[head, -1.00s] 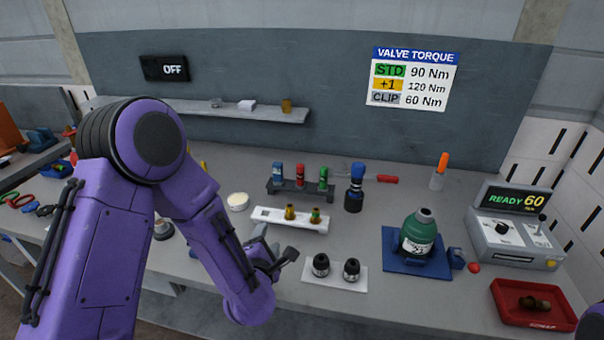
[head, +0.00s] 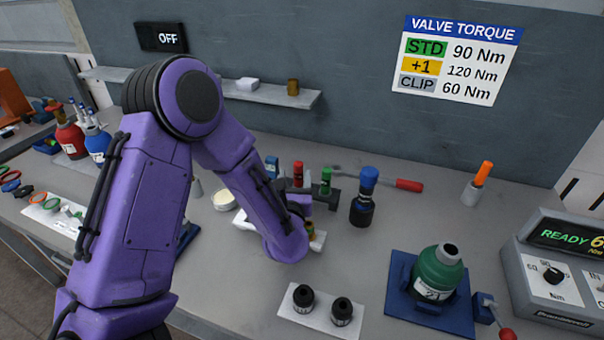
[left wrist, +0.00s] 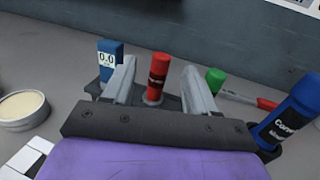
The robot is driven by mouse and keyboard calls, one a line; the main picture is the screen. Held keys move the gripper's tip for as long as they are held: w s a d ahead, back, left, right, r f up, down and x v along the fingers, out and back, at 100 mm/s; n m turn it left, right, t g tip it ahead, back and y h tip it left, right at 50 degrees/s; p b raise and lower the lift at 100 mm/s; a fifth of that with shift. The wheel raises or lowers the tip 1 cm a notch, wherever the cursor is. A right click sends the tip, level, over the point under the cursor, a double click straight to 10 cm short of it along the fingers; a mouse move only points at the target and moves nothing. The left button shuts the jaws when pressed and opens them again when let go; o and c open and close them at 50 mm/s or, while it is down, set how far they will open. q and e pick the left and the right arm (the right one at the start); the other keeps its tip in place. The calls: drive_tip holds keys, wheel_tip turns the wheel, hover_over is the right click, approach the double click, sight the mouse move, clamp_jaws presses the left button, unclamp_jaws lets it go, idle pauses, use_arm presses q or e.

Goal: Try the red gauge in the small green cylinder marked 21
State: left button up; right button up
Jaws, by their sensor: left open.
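The red gauge (head: 298,172) stands upright in a dark rack (head: 345,191) between a blue gauge (head: 272,167) and a green gauge (head: 326,179). My left gripper (left wrist: 158,72) is open. In the left wrist view the red gauge (left wrist: 157,77) shows between its two fingers, with no grip on it; whether they touch it I cannot tell. In the head view my left arm hides most of the gripper. The small green cylinder (head: 438,268), marked 21, stands upright in a blue holder (head: 398,302) at the right. My right gripper is out of view.
A blue-capped bottle (head: 363,198) stands right of the rack, with a red-handled tool (head: 408,185) behind. Two black fittings sit on a white plate (head: 287,305) in front. A torque unit (head: 560,285) stands far right.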

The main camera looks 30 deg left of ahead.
sight(298, 168)
use_arm(q)
drive_tip(key=p+x, duration=0.1)
drive_tip(key=x, duration=0.2)
drive_tip(key=p+x, duration=0.2)
drive_tip(key=x, duration=0.1)
drive_tip(key=shift+w+f, duration=0.2)
drive_tip(key=shift+w, duration=0.25)
drive_tip(key=shift+a, duration=0.1)
drive_tip(key=shift+s, duration=0.1)
clamp_jaws()
